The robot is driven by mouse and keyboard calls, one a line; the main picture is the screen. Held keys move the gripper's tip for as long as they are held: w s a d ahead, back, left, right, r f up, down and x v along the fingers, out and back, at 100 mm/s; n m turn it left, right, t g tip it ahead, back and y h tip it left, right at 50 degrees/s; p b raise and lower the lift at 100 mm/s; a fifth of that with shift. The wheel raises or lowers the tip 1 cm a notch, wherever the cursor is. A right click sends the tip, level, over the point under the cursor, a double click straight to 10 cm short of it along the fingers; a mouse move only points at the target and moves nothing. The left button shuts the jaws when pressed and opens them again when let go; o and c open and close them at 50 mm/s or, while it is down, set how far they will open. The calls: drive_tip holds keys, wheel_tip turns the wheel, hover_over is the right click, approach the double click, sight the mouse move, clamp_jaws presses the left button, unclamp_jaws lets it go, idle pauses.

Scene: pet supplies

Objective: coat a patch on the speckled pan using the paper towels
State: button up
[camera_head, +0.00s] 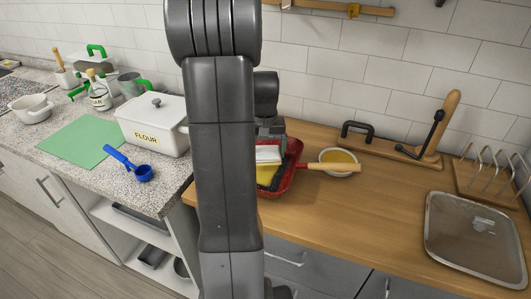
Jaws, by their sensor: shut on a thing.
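The speckled pan (296,153) is red with a dark interior and a wooden handle (330,167) pointing right. It sits on the wooden counter, its left part hidden behind my arm. My gripper (269,143) is over the pan, partly hidden by my arm, and is shut on the paper towels (268,154), a folded pad with a white upper part and a yellow lower part. The pad is low in the pan; whether it touches the pan's surface I cannot tell. A small bowl (341,172) of yellow liquid stands just behind the handle.
A wooden stand with a black lever (436,128), a wooden rack (486,187) and a flat glass lid (474,237) are at right. A white flour box (152,124), blue scoop (143,173) and green mat (84,138) are at left. The front middle counter is clear.

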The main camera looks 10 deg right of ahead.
drive_tip(key=shift+s+r+p, duration=0.1)
drive_tip(key=shift+r+p, duration=0.2)
drive_tip(key=shift+r, duration=0.35)
drive_tip(key=shift+w+r+p, duration=0.2)
drive_tip(key=shift+r+p, duration=0.35)
drive_tip(key=shift+r, duration=0.1)
drive_tip(key=shift+r+p, duration=1.05)
drive_tip(key=shift+r, duration=0.35)
